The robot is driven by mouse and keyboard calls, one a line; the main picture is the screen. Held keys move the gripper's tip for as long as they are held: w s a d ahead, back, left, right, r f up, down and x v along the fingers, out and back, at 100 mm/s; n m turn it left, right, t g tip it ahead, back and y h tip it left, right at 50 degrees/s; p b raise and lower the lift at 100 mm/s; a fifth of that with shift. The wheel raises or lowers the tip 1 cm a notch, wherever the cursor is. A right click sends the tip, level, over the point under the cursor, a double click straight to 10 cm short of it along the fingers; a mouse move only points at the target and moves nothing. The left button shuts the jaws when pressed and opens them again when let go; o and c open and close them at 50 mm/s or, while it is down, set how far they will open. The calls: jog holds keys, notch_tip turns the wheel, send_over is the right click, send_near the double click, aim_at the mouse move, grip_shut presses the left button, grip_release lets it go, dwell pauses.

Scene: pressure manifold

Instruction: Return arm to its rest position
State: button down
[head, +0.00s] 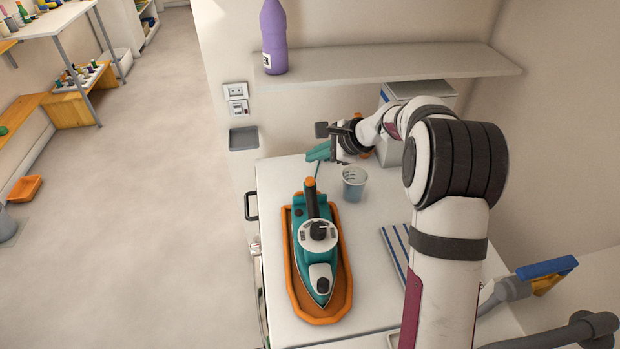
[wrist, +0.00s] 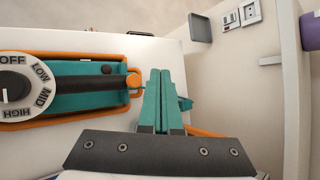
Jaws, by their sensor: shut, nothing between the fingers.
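My gripper (head: 318,152) is shut and empty, raised over the far left part of the white worktop. In the wrist view its teal fingers (wrist: 160,75) lie together, beside the orange end of a dark tube. The arm reaches in from the right. A teal boat-shaped device (head: 318,272) sits in an orange-rimmed tray (head: 338,306) on the worktop, with a dark orange-tipped tube at its far end. Its white dial (wrist: 14,90) is marked OFF, LOW, MID and HIGH in the wrist view. The dial is partly cut off, and its exact setting is unclear.
A clear cup (head: 354,184) stands close to my gripper. A striped cloth (head: 393,245) lies beside my arm. A shelf (head: 400,66) with a purple bottle (head: 274,38) overhangs the back. A white box (head: 420,90) stands behind the arm. The worktop between cup and cloth is clear.

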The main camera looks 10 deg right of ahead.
jog(key=shift+r, duration=0.8)
